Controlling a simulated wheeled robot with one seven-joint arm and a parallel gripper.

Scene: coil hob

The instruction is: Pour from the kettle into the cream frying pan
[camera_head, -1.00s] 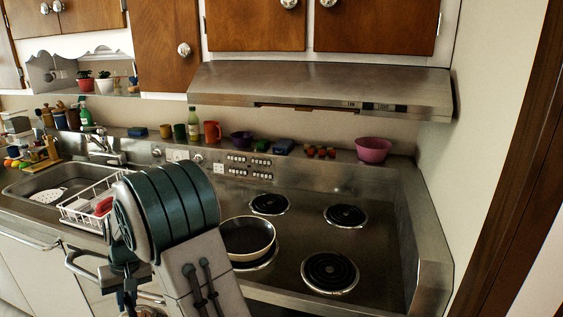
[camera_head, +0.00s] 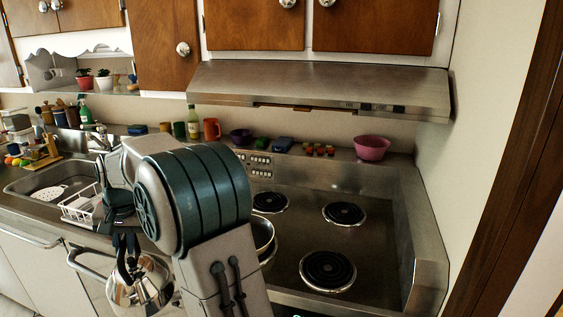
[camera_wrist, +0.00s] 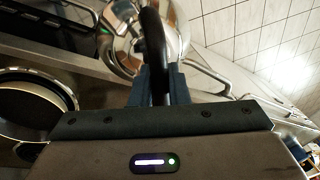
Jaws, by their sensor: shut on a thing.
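The shiny metal kettle (camera_head: 138,284) with a black handle hangs in front of the counter edge, left of my arm in the head view. In the wrist view the kettle (camera_wrist: 125,35) is beyond my gripper (camera_wrist: 158,85), whose fingers are shut on its black handle (camera_wrist: 155,45). The cream frying pan (camera_head: 264,240) sits on the front left coil and is mostly hidden behind my arm. Its dark inside and pale rim show at the left of the wrist view (camera_wrist: 30,105). The kettle is apart from the pan. Its contents cannot be seen.
The other coils, including the front right one (camera_head: 328,271), are bare. A sink (camera_head: 50,186) and white dish rack (camera_head: 82,208) lie left. A pink bowl (camera_head: 372,147) and several cups stand on the back ledge. The range hood (camera_head: 320,88) overhangs the hob.

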